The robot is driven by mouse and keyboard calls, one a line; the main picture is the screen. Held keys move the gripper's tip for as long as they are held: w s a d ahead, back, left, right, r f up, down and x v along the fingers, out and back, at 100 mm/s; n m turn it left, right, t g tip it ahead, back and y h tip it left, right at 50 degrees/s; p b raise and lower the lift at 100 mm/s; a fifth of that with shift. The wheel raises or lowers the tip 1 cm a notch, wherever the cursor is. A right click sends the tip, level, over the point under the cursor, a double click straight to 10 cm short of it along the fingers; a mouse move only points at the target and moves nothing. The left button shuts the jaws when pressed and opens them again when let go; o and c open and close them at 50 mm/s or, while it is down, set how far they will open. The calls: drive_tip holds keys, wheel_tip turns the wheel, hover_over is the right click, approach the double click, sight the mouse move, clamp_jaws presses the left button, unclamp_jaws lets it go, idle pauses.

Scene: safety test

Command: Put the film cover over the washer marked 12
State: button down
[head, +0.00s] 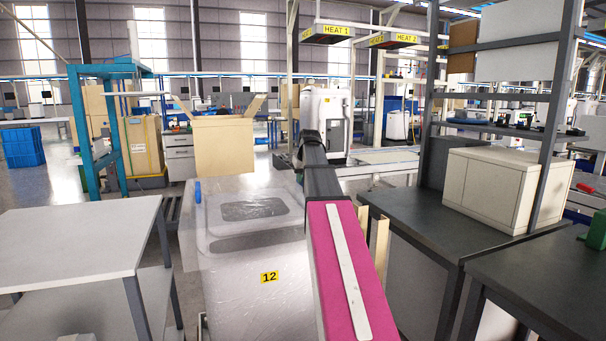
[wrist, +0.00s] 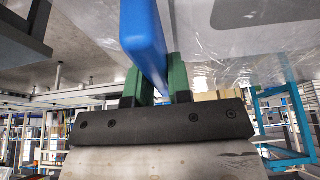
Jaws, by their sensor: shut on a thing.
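The washer marked 12 (head: 235,300) stands in the middle of the head view, a pale box with a dark panel on top and a yellow "12" label (head: 269,278). A clear, wrinkled film cover (head: 188,235) shows across its upper part and past its left side. I cannot tell how much of the film touches the washer. A blue bar (wrist: 145,38) is between the green fingers of my gripper (wrist: 156,84), shut on it in the wrist view. The film (wrist: 235,40) shows beside the bar. My arm hides the gripper and the washer's right side in the head view.
A light table (head: 75,238) stands at the left, with a teal frame (head: 88,135) behind it. Dark benches (head: 425,222) stand at the right, with a cream cabinet (head: 500,185) on top. Upright tan strips (head: 382,245) stand close to my arm's right.

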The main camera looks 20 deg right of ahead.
drive_tip(key=shift+f, duration=1.5)
drive_tip(key=c, duration=0.6)
unclamp_jaws()
drive_tip(key=shift+c, duration=0.2)
drive_tip(key=shift+r, duration=3.45)
drive_tip(key=shift+s, duration=0.1)
